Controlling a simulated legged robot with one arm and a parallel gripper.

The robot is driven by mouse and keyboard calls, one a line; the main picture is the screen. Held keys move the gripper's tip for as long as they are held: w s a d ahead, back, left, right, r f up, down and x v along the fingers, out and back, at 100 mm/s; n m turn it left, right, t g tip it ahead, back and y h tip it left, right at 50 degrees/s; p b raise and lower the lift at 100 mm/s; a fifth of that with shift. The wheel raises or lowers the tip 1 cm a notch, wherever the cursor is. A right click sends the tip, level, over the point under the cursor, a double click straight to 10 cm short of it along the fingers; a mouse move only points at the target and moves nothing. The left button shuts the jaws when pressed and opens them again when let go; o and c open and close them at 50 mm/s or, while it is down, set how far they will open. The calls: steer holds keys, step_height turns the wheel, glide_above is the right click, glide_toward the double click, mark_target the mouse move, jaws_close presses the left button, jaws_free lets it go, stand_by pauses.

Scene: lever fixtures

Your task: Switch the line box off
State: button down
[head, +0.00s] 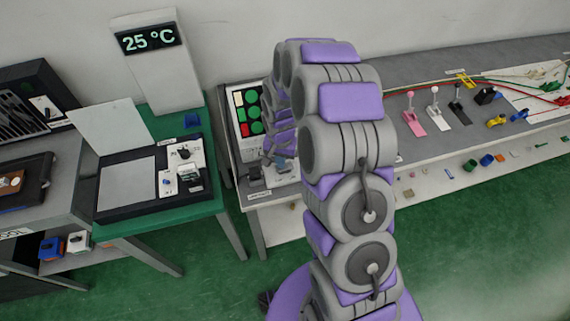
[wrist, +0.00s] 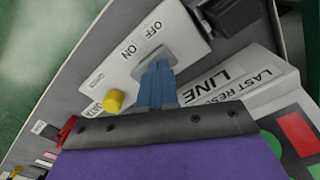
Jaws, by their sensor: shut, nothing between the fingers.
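The line box is a pale box (wrist: 105,75) in the wrist view, with "OFF" and "ON" printed on its face and a "LINE" label (wrist: 208,92) beside it. A yellow round knob (wrist: 114,101) sits at its lower left. My gripper (wrist: 157,72) is shut and empty, its blue fingertips over the box face just below the "ON" and "OFF" marks. I cannot tell whether they touch the box. Any switch part behind the fingers is hidden. In the head view my gripper (head: 277,158) is down at the front of the button panel, largely hiding the box.
A panel (head: 250,112) with green and red buttons stands behind my gripper in the head view. A black block (wrist: 235,14) shows at the upper right of the wrist view. Several levers, including a pink one (head: 412,116), stand further right on the grey bench (head: 345,72).

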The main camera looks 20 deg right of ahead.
steer(key=shift+r+p, duration=1.05)
steer(key=shift+r, duration=2.1)
steer(key=s+r+n, duration=0.3)
steer(key=s+r, duration=1.1)
steer(key=r, duration=0.1)
steer(key=s+r+n+g, duration=0.1)
steer(key=s+r, duration=0.2)
steer(key=s, duration=0.7)
steer(key=s+r+n, duration=0.2)
steer(key=s+r, duration=0.1)
steer(key=s, duration=0.7)
steer(key=shift+s+g, duration=0.15)
steer(key=shift+g, duration=0.25)
steer(key=shift+r, duration=0.1)
